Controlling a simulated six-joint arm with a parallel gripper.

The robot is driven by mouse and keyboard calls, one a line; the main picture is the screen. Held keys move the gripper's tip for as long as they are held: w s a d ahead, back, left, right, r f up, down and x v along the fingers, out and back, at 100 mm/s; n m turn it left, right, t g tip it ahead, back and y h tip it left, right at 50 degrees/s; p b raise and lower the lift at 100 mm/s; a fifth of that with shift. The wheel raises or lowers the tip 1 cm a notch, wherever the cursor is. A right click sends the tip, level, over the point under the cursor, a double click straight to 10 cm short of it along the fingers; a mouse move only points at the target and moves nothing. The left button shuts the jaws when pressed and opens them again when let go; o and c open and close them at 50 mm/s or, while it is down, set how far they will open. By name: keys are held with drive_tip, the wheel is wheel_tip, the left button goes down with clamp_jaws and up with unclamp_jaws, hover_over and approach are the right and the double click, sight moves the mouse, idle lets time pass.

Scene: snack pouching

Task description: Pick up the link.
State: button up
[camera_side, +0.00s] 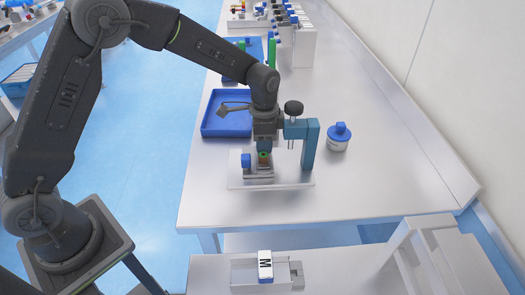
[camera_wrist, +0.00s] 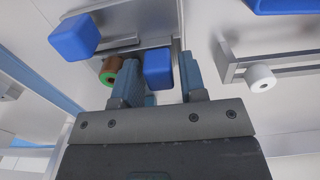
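I cannot tell for sure which thing is the link; the likeliest is a small brown cylinder with a green end (camera_wrist: 110,70), left of my fingers in the wrist view. It also shows under my gripper in the side view (camera_side: 264,161), partly hidden. My gripper (camera_wrist: 158,86) is open, its two blue fingers apart. A blue block (camera_wrist: 158,68) shows between the fingers, with a gap at the right finger; I cannot tell its depth. In the side view my gripper (camera_side: 264,147) points down over the fixture on a white plate (camera_side: 295,181).
Another blue block (camera_wrist: 75,37) stands by the cylinder. A teal press post (camera_side: 309,146) with a black knob (camera_side: 293,107) rises close right of my gripper. The table's right side is clear.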

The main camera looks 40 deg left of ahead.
clamp_jaws()
idle(0.3)
drive_tip(key=shift+r, duration=0.15)
drive_tip(key=shift+r, duration=0.6)
wheel_tip(320, 180, up, 3)
drive_tip(key=shift+f, duration=0.15)
drive_tip(key=s+a+r, duration=0.3)
drive_tip(key=a+r, duration=0.4)
drive_tip(key=a, duration=0.4)
drive_tip(key=shift+s, duration=0.35)
drive_tip(key=shift+f, duration=0.1)
